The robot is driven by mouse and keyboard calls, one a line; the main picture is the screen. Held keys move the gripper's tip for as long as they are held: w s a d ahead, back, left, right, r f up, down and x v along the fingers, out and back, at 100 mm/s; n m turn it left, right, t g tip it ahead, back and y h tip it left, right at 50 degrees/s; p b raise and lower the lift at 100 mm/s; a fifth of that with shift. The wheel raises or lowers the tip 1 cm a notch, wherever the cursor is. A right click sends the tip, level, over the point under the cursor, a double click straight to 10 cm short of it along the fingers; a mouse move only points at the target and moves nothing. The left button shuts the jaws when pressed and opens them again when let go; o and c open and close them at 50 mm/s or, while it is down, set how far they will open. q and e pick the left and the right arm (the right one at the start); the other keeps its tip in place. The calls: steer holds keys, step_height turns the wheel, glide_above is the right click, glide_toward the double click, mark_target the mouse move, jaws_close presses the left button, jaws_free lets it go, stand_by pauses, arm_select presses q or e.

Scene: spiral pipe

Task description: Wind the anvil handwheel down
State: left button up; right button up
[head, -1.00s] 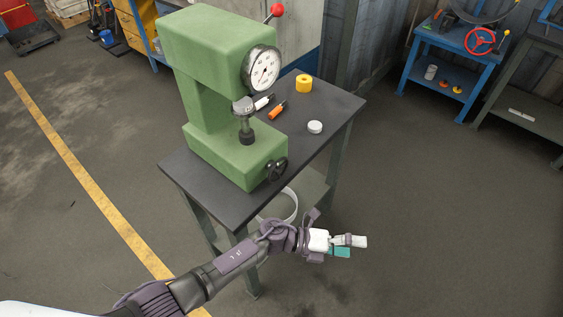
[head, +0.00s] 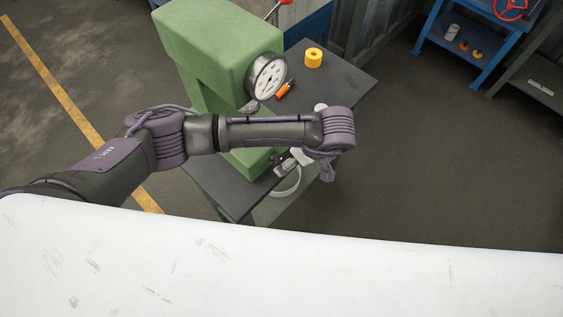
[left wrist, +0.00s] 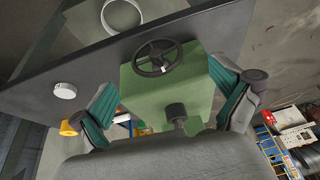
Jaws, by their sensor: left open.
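The black anvil handwheel (left wrist: 158,62) is on the front of the green press-like machine (head: 215,45). In the left wrist view it lies ahead of my left gripper (left wrist: 163,76), roughly centred between the two teal-padded fingers, which are spread and empty. I cannot tell how far the fingertips are from its rim. In the head view my left gripper (head: 287,163) is at the machine's lower front, and my forearm hides most of the anvil and handwheel area. The dial gauge (head: 266,76) shows above the arm. My right gripper is out of view.
The machine stands on a dark table (head: 345,82). On the table are a yellow ring (head: 313,58), an orange-handled tool (head: 287,90) and a white round piece (left wrist: 65,90). A white hoop (head: 287,187) is below the table top. The floor to the right is clear.

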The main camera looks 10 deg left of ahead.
mark_target(279, 161)
arm_select(q)
steer(key=b+x, duration=0.1)
steer(key=x, duration=0.2)
steer(key=b+x, duration=0.1)
steer(key=x, duration=0.2)
steer(key=w+b+x, duration=0.1)
steer(key=b+x, duration=0.1)
steer(key=x, duration=0.1)
steer(key=shift+d+f, duration=0.15)
steer(key=shift+f, duration=0.05)
steer(key=shift+s+a+f, duration=0.1)
steer(key=shift+a+f, duration=0.15)
steer(key=shift+f, duration=0.2)
steer(key=shift+w, duration=0.2)
steer(key=shift+c, duration=0.2)
steer(key=c, duration=0.8)
